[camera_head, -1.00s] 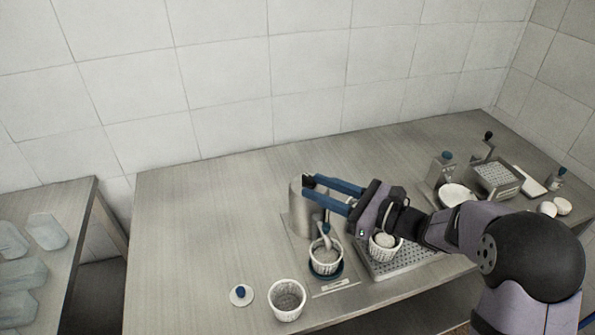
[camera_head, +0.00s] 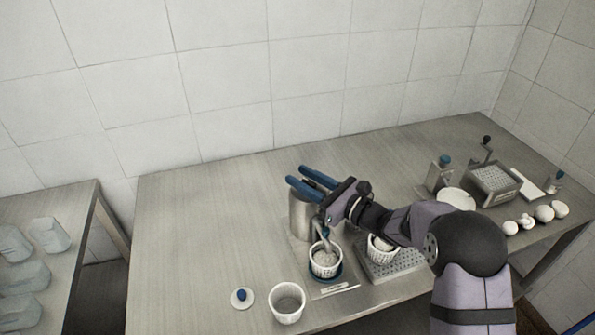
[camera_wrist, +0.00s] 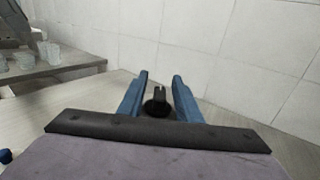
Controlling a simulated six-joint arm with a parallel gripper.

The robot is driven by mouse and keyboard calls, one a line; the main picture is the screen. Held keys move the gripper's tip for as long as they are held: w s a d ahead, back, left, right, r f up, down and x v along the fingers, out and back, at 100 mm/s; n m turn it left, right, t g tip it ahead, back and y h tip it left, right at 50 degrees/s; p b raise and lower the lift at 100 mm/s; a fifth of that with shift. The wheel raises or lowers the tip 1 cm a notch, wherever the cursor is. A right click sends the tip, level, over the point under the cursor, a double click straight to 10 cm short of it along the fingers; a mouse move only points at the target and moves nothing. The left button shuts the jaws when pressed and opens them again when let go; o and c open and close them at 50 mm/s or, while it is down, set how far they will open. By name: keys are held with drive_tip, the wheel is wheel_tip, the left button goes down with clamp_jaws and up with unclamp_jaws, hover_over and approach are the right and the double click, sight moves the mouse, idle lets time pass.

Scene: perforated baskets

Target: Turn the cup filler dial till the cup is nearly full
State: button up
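The cup filler is a grey metal cylinder (camera_head: 301,217) with a curved spout over the cup. The ribbed white cup (camera_head: 325,270) stands upright on a dark blue round base under the spout. Pale grey contents show inside it; their exact level is hard to tell. My gripper (camera_head: 303,175) is above the filler's top, its two blue fingers apart. In the wrist view a black dial (camera_wrist: 157,106) with a pale slot lies between the spread fingers, with gaps on both sides. The dial is hidden in the head view.
A second ribbed cup (camera_head: 287,304) and a white lid with blue knob (camera_head: 241,298) stand at the front. Another filled cup (camera_head: 381,252) is on a perforated tray (camera_head: 405,262), partly behind my arm. A grater-like device (camera_head: 492,182) and white mushrooms (camera_head: 544,213) are at right. The table's left is clear.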

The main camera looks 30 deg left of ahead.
drive_tip(key=shift+x, duration=1)
clamp_jaws()
drive_tip(key=shift+f, duration=0.1)
drive_tip(key=t+b, duration=0.1)
drive_tip(key=m+t+b, duration=0.1)
drive_tip(key=b, duration=0.1)
drive_tip(key=shift+w+f+m+t+h, duration=0.1)
drive_tip(key=shift+w+m+t+h, duration=0.1)
drive_tip(key=shift+m+t+h, duration=0.15)
drive_tip(key=m+t+h+b, duration=0.1)
drive_tip(key=b, duration=0.1)
drive_tip(key=m+t+b, duration=0.1)
drive_tip(key=t+b, duration=0.1)
drive_tip(key=b, duration=0.1)
drive_tip(key=shift+w+d+h, duration=0.2)
drive_tip(key=shift+w+h, duration=0.15)
drive_tip(key=shift+w, duration=0.05)
drive_tip(key=shift+w+d+r+m+t+h+b, duration=0.1)
drive_tip(key=shift+r+m+t+h+b, duration=0.3)
drive_tip(key=shift+b, duration=0.4)
drive_tip(key=shift+f, duration=0.1)
